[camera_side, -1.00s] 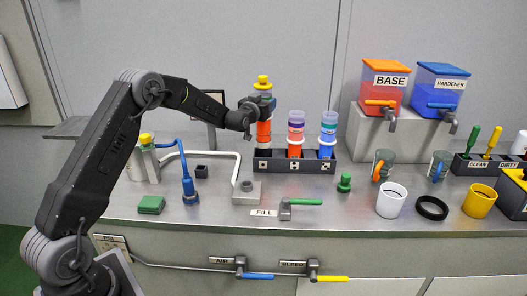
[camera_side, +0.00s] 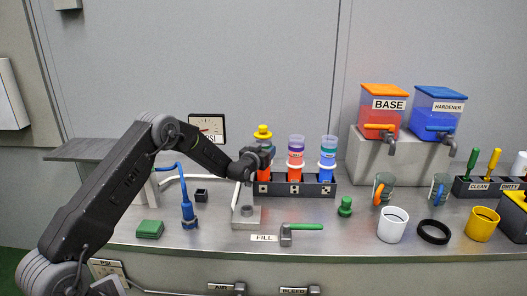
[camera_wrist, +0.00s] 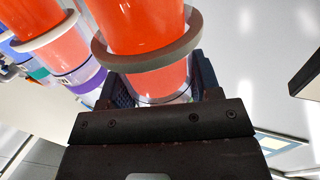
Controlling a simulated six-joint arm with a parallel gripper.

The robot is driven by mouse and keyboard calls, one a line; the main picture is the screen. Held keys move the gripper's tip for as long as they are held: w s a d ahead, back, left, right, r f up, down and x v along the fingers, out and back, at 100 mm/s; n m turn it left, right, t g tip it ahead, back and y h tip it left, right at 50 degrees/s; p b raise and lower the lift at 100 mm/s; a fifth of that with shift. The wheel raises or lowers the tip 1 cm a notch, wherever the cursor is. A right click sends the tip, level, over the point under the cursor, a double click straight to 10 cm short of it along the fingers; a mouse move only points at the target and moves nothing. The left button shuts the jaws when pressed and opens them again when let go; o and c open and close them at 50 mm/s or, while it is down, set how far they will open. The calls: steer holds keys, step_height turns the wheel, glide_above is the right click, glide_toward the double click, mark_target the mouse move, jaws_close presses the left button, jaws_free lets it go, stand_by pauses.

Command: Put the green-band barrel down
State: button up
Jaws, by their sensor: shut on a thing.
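A barrel of orange fluid (camera_side: 264,173) with a yellow cap (camera_side: 263,131) stands upright at the left slot of the dark rack (camera_side: 318,190). My gripper (camera_side: 262,155) is shut on this barrel, below its cap. Its lower end is low at the rack, but I cannot tell if it is fully seated. The gripper hides its band, so I cannot confirm its colour. In the wrist view the orange barrel (camera_wrist: 145,25) with a grey ring (camera_wrist: 150,56) sits between the two fingers of my gripper (camera_wrist: 160,88).
An orange-filled barrel (camera_side: 296,158) and a blue-filled barrel (camera_side: 328,158) stand in the rack just to the right. A grey block (camera_side: 246,217) and a FILL valve (camera_side: 287,232) are in front. Cups (camera_side: 392,225) and dispenser tanks (camera_side: 384,110) are to the right.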

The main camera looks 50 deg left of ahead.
steer(key=o, duration=1.3)
steer(key=shift+f, duration=0.15)
steer(key=shift+r, duration=0.25)
steer(key=v, duration=1.2)
steer(key=s+d+r+m+g+h, duration=0.2)
steer(key=s+d+r+g+h, duration=0.25)
steer(key=s+d+r, duration=0.7)
steer(key=s+d+g, duration=0.2)
steer(key=s+d, duration=0.1)
steer(key=s, duration=0.4)
steer(key=s+d+m+g+h, duration=0.1)
steer(key=s+d+g, duration=0.1)
steer(key=s, duration=0.6)
steer(key=s+d+r+m+g+h, duration=0.1)
steer(key=s+d+g, duration=0.1)
steer(key=s+d, duration=0.3)
steer(key=shift+s+g, duration=0.25)
steer(key=shift+s, duration=1.15)
